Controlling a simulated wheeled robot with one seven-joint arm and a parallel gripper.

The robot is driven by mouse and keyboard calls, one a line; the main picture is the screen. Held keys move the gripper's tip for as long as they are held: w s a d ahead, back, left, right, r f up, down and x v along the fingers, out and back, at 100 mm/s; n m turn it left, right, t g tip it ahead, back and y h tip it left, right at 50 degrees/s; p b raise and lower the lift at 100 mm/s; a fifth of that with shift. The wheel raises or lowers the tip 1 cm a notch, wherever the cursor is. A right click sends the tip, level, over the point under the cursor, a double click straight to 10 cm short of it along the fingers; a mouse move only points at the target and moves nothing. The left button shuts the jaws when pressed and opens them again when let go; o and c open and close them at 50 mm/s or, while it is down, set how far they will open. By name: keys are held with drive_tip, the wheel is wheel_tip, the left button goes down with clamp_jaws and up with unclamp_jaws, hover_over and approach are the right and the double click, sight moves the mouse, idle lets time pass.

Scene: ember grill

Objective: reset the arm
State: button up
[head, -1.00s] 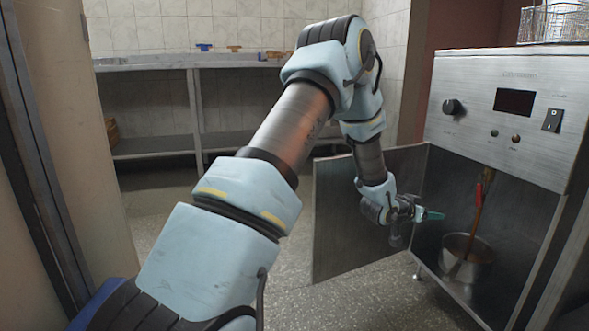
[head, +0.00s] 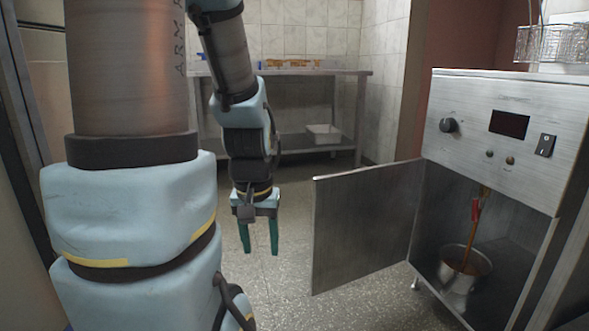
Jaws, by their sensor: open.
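My arm fills the left half of the head view, with its wrist hanging down left of the open cabinet door. My gripper (head: 260,250) points down over the bare floor. Its two green fingers are apart with nothing between them. It is clear of the steel fryer cabinet (head: 472,115) and touches nothing that I can see.
The cabinet door (head: 365,225) stands wide open toward the left. Inside the cabinet, a metal pot (head: 455,281) sits under a pipe with a red handle (head: 476,209). A wire basket (head: 552,44) rests on top. A steel table (head: 310,72) stands at the back. The floor (head: 300,270) between is clear.

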wheel_tip(320, 180, up, 37)
drive_tip(key=p, duration=3.5)
drive_tip(key=shift+w+p, duration=0.15)
drive_tip(key=shift+p, duration=0.15)
drive_tip(key=shift+d, duration=0.15)
